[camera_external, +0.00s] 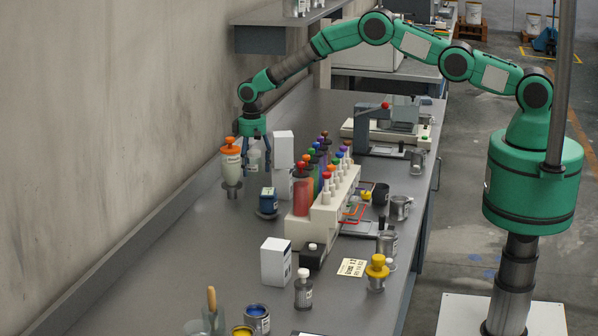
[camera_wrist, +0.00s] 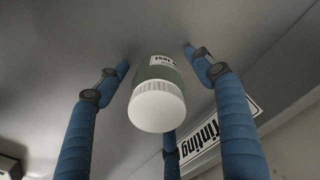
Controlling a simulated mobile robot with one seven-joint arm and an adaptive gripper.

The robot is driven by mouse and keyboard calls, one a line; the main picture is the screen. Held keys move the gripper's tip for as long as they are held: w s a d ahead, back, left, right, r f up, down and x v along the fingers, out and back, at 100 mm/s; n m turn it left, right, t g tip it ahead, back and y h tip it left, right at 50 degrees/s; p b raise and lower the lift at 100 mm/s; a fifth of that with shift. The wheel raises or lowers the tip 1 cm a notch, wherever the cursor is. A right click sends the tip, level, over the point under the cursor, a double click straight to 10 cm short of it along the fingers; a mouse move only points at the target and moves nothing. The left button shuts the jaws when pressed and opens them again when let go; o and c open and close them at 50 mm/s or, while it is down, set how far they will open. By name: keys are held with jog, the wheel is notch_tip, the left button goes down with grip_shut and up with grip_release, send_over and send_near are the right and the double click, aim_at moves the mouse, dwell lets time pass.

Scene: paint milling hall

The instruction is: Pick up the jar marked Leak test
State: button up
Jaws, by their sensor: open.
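A jar with a white ribbed lid and a greenish glass body (camera_wrist: 156,106) is in the middle of the wrist view. Its partly visible upside-down label ends in "test". My gripper (camera_wrist: 155,60) has blue fingers spread around the jar, with visible gaps on both sides. In the external view my gripper (camera_external: 254,166) points down at the far left of the bench near the wall. The pale jar (camera_external: 254,157) shows between its fingers, partly hidden by them. My gripper is open and holds nothing.
White boxes (camera_external: 284,149) stand close right, with a dark blue-labelled jar (camera_external: 267,201) in front. A rack of coloured bottles (camera_external: 327,208) is farther right. A "Printing" sign (camera_wrist: 222,128) shows behind the fingers.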

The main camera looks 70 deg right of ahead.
aim_at(254, 151)
dwell(0.5)
jog(key=c, duration=1.2)
jog(key=shift+c, duration=0.7)
jog(key=shift+r, duration=1.6)
jog(key=shift+s+r, duration=0.15)
jog(key=shift+s, duration=0.05)
jog(key=s, duration=0.5)
jog(key=s+r, duration=0.1)
jog(key=s, duration=0.9)
jog(key=shift+s+a+r+b, duration=0.2)
jog(key=shift+s+a+b, duration=0.1)
jog(key=shift+b, duration=0.1)
